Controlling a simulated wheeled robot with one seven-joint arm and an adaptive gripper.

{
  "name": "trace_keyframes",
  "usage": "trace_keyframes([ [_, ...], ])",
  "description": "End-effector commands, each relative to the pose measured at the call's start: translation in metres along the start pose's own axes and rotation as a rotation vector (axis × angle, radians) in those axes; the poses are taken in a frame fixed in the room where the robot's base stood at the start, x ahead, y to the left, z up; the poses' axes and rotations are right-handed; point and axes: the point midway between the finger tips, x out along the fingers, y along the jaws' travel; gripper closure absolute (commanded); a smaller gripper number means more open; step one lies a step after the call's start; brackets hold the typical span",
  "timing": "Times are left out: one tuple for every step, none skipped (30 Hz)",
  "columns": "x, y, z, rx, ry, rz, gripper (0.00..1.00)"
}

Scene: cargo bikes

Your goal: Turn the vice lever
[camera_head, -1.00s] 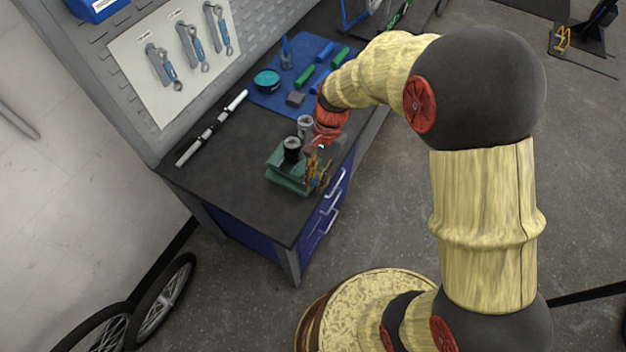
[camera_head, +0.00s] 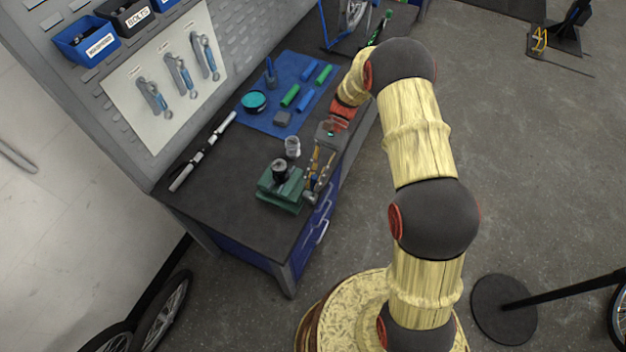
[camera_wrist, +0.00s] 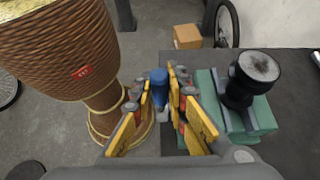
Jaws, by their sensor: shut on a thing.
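The green vice (camera_head: 272,193) stands near the front edge of the dark workbench, with a dark round part on top. It also shows at the right in the wrist view (camera_wrist: 262,112). My gripper (camera_head: 313,186) is at the vice's right side, over the bench's front edge.
A small metallic cup (camera_head: 292,147) stands just behind the vice. A blue mat (camera_head: 262,118) with tools lies farther back. A black-and-white bar (camera_head: 203,150) lies along the wall side. Blue drawers (camera_head: 322,215) with handles face the open floor.

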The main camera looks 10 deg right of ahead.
Motion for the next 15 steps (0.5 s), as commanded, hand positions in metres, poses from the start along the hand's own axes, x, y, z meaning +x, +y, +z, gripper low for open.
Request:
trace_keyframes([
  [-0.0007, -0.0003, -0.0009, 0.001, -0.015, -0.001, 1.00],
  [-0.0007, -0.0004, -0.0010, 0.001, -0.023, -0.002, 1.00],
  [-0.0006, -0.0003, -0.0010, 0.001, -0.033, -0.002, 1.00],
  [-0.0004, -0.0002, -0.0010, 0.001, -0.040, -0.001, 1.00],
  [-0.0002, -0.0002, -0.0010, 0.001, -0.046, -0.001, 1.00],
  [-0.0001, -0.0001, -0.0011, 0.001, -0.053, -0.001, 1.00],
  [-0.0001, -0.0002, -0.0012, 0.001, -0.056, -0.001, 1.00],
  [-0.0002, -0.0003, -0.0013, 0.000, -0.059, -0.001, 1.00],
  [-0.0002, -0.0003, -0.0013, 0.000, -0.061, -0.001, 1.00],
  [-0.0002, -0.0003, -0.0013, 0.000, -0.063, -0.001, 1.00],
  [-0.0002, -0.0003, -0.0013, 0.000, -0.064, -0.001, 1.00],
  [-0.0003, -0.0003, -0.0013, 0.000, -0.065, -0.001, 1.00],
  [-0.0003, -0.0003, -0.0013, 0.000, -0.065, -0.001, 1.00],
  [-0.0003, -0.0003, -0.0014, 0.000, -0.066, -0.001, 1.00],
  [-0.0003, -0.0003, -0.0014, 0.000, -0.066, -0.001, 1.00],
])
